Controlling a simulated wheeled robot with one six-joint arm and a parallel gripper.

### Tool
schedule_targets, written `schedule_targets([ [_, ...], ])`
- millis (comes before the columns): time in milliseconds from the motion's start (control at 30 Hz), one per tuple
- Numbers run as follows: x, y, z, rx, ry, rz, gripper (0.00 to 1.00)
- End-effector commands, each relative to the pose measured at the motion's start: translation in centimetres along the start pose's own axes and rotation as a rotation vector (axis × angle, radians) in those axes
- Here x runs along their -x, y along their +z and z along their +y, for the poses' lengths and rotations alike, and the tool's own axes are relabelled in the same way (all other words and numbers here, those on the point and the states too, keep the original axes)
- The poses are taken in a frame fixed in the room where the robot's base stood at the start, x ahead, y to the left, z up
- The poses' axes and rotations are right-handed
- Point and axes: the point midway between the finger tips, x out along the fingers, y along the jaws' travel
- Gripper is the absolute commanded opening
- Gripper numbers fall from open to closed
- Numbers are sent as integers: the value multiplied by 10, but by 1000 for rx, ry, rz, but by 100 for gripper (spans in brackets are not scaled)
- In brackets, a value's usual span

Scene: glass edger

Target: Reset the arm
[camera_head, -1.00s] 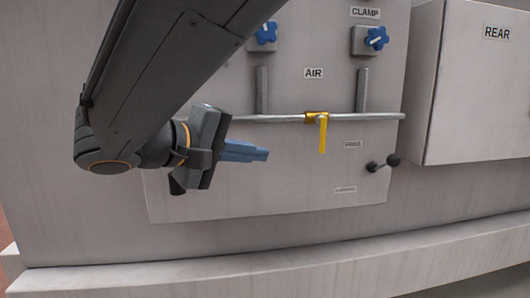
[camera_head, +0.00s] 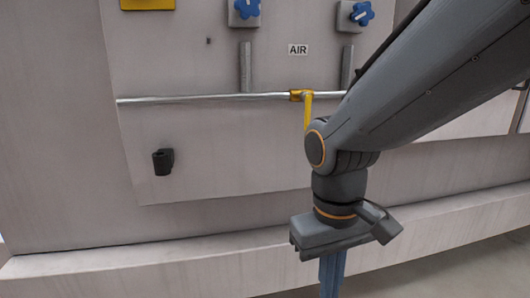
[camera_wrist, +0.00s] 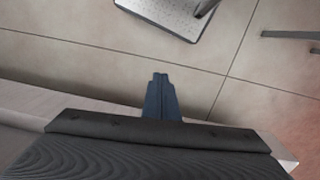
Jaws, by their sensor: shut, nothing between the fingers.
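My gripper (camera_head: 332,280) points straight down in the head view, in front of the machine's lower ledge, with its blue fingers running off the bottom edge. In the wrist view my gripper's fingers (camera_wrist: 160,84) are together, with nothing between them and tiled floor beyond. My arm comes in from the upper right and hides part of the machine's panel. The grey panel (camera_head: 215,150) stands behind, and my gripper is apart from it.
A metal pipe (camera_head: 200,97) with a yellow valve handle (camera_head: 307,112) crosses the panel beside my arm. Blue knobs (camera_head: 246,8) (camera_head: 361,13) sit above, and a black fitting (camera_head: 163,161) at lower left. The ledge (camera_head: 150,262) juts out below. A plate (camera_wrist: 165,15) lies beyond on open floor (camera_wrist: 70,60).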

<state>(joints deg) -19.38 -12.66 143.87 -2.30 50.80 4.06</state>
Motion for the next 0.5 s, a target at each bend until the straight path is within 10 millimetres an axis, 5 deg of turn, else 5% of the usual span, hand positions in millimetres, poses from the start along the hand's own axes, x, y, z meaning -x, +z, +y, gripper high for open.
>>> schedule_targets([
  [100,-7,6,0,-81,-91,49,0],
  [500,30,12,27,-164,-70,39,0],
])
